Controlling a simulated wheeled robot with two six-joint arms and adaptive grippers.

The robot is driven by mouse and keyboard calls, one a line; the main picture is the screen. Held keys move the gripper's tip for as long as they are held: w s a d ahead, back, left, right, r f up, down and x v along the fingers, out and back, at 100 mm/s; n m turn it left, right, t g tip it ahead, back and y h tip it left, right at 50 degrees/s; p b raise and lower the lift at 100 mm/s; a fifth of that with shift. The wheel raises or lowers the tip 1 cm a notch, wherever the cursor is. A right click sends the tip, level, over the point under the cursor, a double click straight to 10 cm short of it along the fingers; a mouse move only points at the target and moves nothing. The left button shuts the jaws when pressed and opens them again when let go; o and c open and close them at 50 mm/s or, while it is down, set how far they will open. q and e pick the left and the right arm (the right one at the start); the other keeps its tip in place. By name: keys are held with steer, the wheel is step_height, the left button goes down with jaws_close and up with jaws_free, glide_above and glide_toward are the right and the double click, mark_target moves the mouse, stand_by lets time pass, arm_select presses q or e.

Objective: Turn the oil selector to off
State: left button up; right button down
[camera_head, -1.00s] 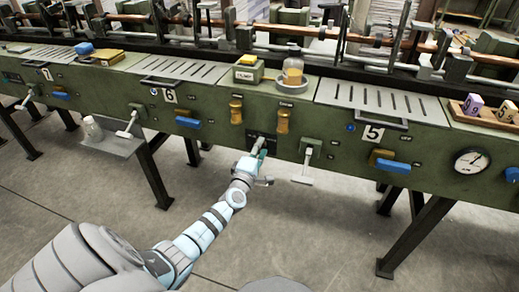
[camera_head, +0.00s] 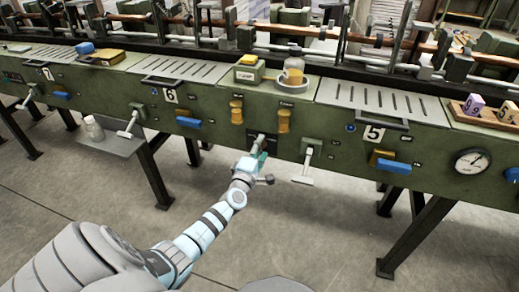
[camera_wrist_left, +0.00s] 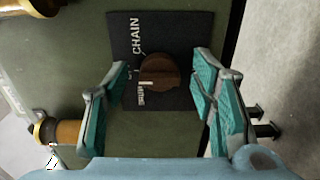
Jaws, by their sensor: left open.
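A round brown selector knob (camera_wrist_left: 160,72) with a pale pointer mark sits on a black label plate (camera_wrist_left: 180,28). The plate reads CHAIN at the top; the smaller words are hard to read, and I cannot make out OFF. In the head view the knob (camera_head: 262,139) shows on the green machine's front, just beyond my left gripper (camera_head: 260,159). In the wrist view my left gripper (camera_wrist_left: 160,80) is open, its teal-padded fingers on either side of the knob with gaps between. I cannot tell its depth from the knob. My right gripper is not in view.
Two brass handles (camera_head: 284,121) are above the selector. A white-ended lever (camera_head: 304,169) sticks out to its right. A blue handle (camera_head: 188,122) is to the left and a glass jar with amber liquid (camera_head: 293,72) is on top. The floor in front is clear.

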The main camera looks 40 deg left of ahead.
arm_select(q)
steer(key=v, duration=1.2)
